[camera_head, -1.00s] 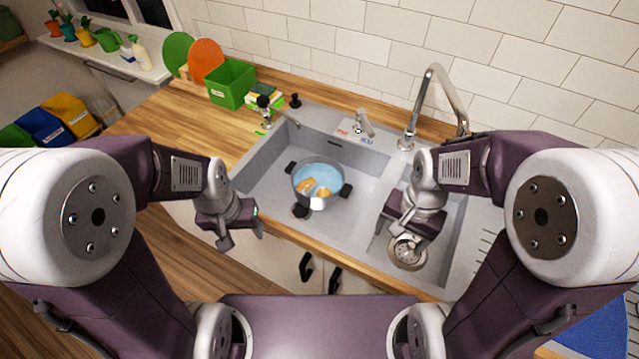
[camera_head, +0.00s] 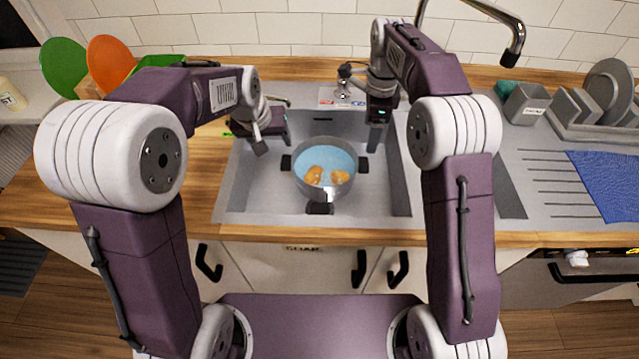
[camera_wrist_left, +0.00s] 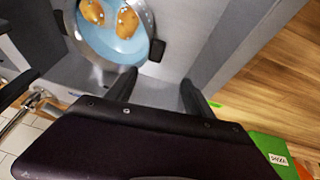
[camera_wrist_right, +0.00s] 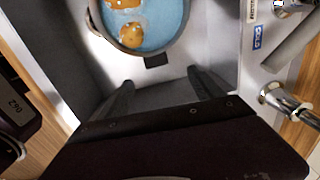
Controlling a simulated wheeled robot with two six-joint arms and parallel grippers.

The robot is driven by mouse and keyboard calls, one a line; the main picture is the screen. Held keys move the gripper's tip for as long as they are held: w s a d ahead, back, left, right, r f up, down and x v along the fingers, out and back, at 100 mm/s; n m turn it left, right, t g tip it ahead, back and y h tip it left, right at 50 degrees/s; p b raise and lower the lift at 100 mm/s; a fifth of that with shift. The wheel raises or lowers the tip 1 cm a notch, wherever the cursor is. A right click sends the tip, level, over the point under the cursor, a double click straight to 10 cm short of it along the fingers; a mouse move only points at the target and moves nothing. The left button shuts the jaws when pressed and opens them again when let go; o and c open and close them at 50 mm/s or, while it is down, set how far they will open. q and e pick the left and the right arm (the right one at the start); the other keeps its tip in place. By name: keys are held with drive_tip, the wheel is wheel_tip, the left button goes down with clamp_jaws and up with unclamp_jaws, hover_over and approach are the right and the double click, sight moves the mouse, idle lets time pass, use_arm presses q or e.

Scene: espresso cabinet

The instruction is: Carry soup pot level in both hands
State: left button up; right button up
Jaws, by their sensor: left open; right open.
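The soup pot (camera_head: 325,191) is silver with dark side handles and stands in the sink basin, holding blue liquid and two orange-brown pieces. It also shows in the left wrist view (camera_wrist_left: 146,21) and in the right wrist view (camera_wrist_right: 100,25). My left gripper (camera_head: 272,149) is open and empty, at the pot's left and a little behind it. In the left wrist view its fingers (camera_wrist_left: 158,92) are apart, near a dark handle (camera_wrist_left: 157,50). My right gripper (camera_head: 374,139) is open and empty above the basin's back right. Its fingers (camera_wrist_right: 160,90) stand apart near another handle (camera_wrist_right: 156,61).
The sink basin (camera_head: 235,195) has walls around the pot. A faucet (camera_head: 505,30) arches at the back right. A drainboard (camera_head: 545,190) with a blue cloth (camera_head: 607,178) and a dish rack (camera_head: 590,128) lies right. Green (camera_head: 62,66) and orange (camera_head: 108,60) discs stand back left.

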use_arm(q)
drive_tip(key=b, duration=0.2)
approach(287, 163)
drive_tip(key=x, duration=0.2)
use_arm(e)
hover_over(359, 179)
drive_tip(key=shift+g, duration=0.3)
wheel_tip(359, 179, down, 8)
drive_tip(key=shift+d+r, duration=0.1)
drive_tip(key=shift+d, duration=0.15)
drive_tip(key=shift+s+a+r, duration=0.1)
drive_tip(key=shift+a+r, duration=0.1)
drive_tip(key=shift+a, duration=0.05)
drive_tip(key=shift+f, duration=0.1)
use_arm(q)
drive_tip(key=x, duration=0.9)
drive_tip(key=shift+f, duration=0.15)
use_arm(e)
wheel_tip(359, 179, down, 9)
use_arm(q)
drive_tip(key=c, duration=1.2)
use_arm(e)
drive_tip(key=c, duration=1.2)
use_arm(q)
clamp_jaws()
use_arm(e)
clamp_jaws()
